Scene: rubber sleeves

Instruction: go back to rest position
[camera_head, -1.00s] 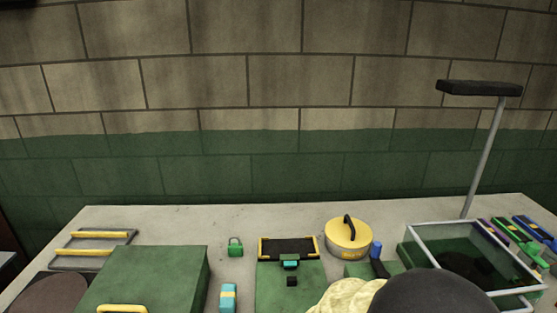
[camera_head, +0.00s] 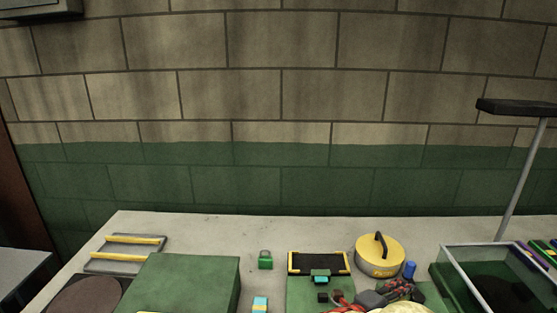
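Small dark pieces (camera_head: 323,297) lie on the board, below a teal block (camera_head: 320,276).
A yellow round pot (camera_head: 380,257) and a blue cylinder (camera_head: 409,269) stand behind the arm. A clear-walled bin (camera_head: 458,281) and a lamp-like post (camera_head: 520,180) are at right. A green box (camera_head: 190,283), rack (camera_head: 125,254) and green padlock-like item (camera_head: 265,260) are left.

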